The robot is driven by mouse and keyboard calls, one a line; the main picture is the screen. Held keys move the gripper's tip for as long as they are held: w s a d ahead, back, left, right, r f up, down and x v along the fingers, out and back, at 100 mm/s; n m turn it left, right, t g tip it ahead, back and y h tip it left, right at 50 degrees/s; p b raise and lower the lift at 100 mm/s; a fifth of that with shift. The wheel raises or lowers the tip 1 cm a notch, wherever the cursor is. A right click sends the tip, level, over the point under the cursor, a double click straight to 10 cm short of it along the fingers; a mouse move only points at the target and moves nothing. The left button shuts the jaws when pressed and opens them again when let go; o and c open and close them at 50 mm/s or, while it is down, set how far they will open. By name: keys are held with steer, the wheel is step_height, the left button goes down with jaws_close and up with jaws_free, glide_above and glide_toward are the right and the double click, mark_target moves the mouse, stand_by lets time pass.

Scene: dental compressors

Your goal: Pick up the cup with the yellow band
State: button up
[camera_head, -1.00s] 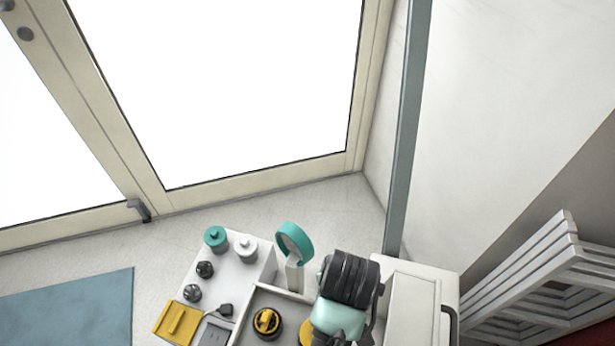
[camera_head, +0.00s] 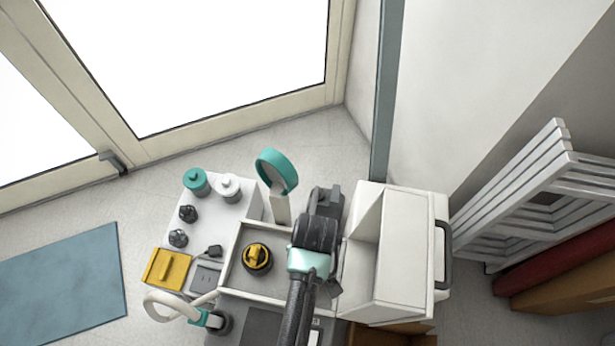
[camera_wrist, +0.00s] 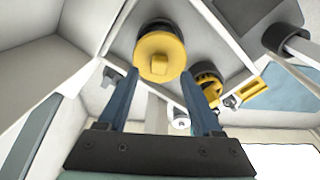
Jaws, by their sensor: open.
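My gripper (camera_wrist: 161,78) is open, with its two blue-grey fingers apart and nothing held between them. In the wrist view a round piece with a broad yellow face and a dark base (camera_wrist: 160,55) shows between and beyond the fingertips. A second dark round piece with yellow on it (camera_wrist: 207,83) lies to its right, outside the right finger. In the head view one dark round piece with a yellow top (camera_head: 257,256) sits in the grey tray (camera_head: 236,278), left of my arm. My arm hides the other piece and the fingertips there. I cannot tell for certain which is the yellow-banded cup.
A teal ring on a white post (camera_head: 277,172) stands behind the tray. Teal (camera_head: 196,182) and white (camera_head: 228,188) jars, dark knobs and a yellow block (camera_head: 166,268) are at left. A white hose (camera_head: 165,308) curves in front. A white cabinet (camera_head: 408,258) stands at right.

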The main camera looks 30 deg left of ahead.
step_height(320, 180, down, 3)
steer(key=shift+w+f+b, duration=0.1)
steer(key=shift+b, duration=0.3)
jaws_close()
stand_by(1.1)
